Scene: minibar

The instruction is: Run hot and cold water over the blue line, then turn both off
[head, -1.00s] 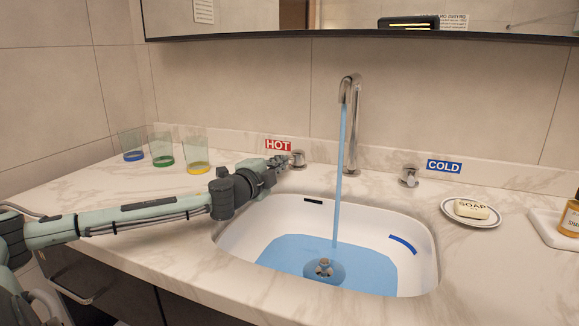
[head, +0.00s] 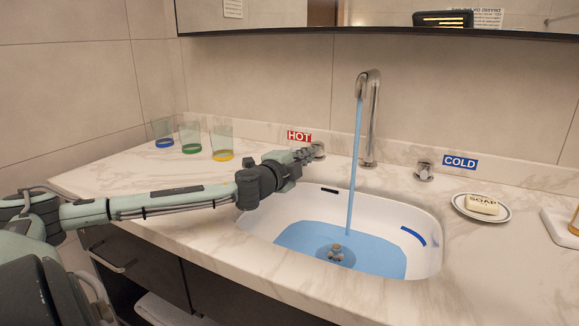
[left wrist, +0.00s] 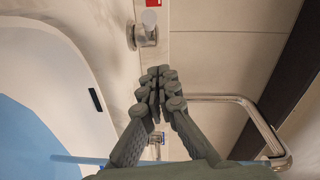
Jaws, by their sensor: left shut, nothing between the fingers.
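The white basin (head: 268,225) holds a pool of blue water (head: 300,240). The pool surface is below the blue line (head: 413,236) on the basin's right wall. A blue stream (head: 354,170) runs from the chrome faucet (head: 369,110) into the pool. My left gripper (head: 305,155) is shut and empty, beside the hot knob (head: 318,149); the head view does not show if they touch. In the left wrist view the shut fingers (left wrist: 155,80) are apart from the hot knob (left wrist: 145,33). The cold knob (head: 424,171) stands right of the faucet. My right gripper is out of view.
Glasses with blue (head: 163,133), green (head: 190,138) and yellow (head: 222,142) bases stand at the left back of the counter. A soap dish (head: 459,203) sits to the right. The HOT (head: 299,137) and COLD (head: 460,162) labels mark the backsplash.

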